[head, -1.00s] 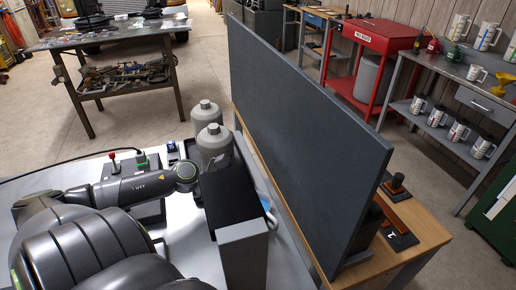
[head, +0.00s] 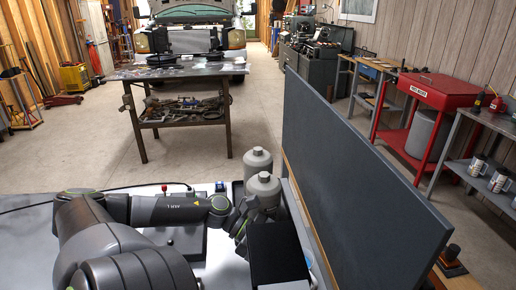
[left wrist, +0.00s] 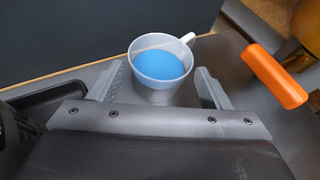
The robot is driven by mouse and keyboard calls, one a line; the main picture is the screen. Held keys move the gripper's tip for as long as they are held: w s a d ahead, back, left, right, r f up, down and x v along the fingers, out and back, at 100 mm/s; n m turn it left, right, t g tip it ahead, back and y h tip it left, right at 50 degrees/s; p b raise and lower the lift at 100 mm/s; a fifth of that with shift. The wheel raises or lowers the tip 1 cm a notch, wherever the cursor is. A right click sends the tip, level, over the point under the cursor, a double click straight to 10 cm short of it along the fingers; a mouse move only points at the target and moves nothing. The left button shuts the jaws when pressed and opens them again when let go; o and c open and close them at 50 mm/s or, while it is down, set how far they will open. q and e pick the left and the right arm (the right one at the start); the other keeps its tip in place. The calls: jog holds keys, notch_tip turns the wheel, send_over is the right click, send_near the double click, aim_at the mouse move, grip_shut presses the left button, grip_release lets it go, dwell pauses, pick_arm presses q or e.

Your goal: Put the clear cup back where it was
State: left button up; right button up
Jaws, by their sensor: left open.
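The clear cup (left wrist: 158,78) is translucent, with a pale handle at its upper right and blue inside. In the left wrist view it sits between the fingers of my left gripper (left wrist: 160,68), which is open; a gap shows on both sides of the cup. Whether it rests on the surface beneath is hard to tell. My right gripper is not in view.
A tall dark panel (head: 355,160) rises just to the right. An orange handle (left wrist: 274,76) lies right of the cup, near a yellowish rounded thing (left wrist: 308,25).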

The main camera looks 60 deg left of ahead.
pick_arm(q)
jog(key=p+v, duration=0.3)
jog(key=v, duration=0.3)
jog(key=shift+s+a+r, duration=0.1)
jog(key=shift+a+r, duration=0.1)
jog(key=shift+s+a+r+p, duration=0.2)
jog(key=shift+s+a+p, duration=0.15)
jog(key=shift+a+p, duration=0.2)
jog(key=shift+f, duration=0.1)
